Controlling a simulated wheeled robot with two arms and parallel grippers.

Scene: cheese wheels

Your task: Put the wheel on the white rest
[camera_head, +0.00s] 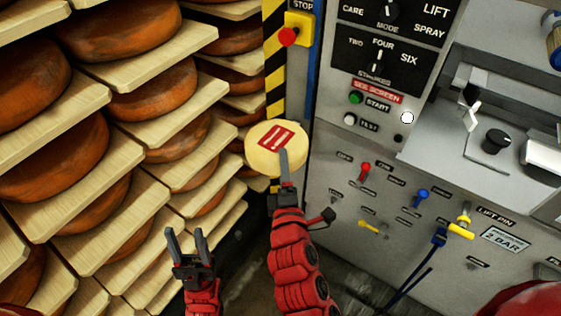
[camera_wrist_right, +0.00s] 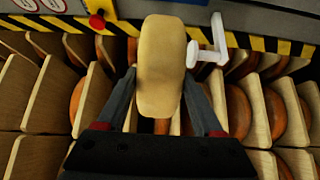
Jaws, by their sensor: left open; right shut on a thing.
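The wheel (camera_head: 259,158) is a small pale yellow cheese with a red label on its face. My right gripper (camera_head: 284,165) is shut on it and holds it in the air in front of the racks. In the right wrist view the wheel (camera_wrist_right: 160,62) shows edge-on between the two fingers. A white bent bracket (camera_wrist_right: 211,45) is just right of the wheel in that view, perhaps the white rest; whether they touch cannot be told. In the head view I cannot make out the rest. My left gripper (camera_head: 188,243) is open and empty, lower left of the wheel.
Wooden shelves (camera_head: 125,70) with several orange-brown cheese wheels fill the left side. A grey control panel (camera_head: 350,215) with knobs and coloured levers stands at right. A yellow-black striped post (camera_head: 275,70) with a red stop button (camera_head: 288,37) rises behind the held wheel.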

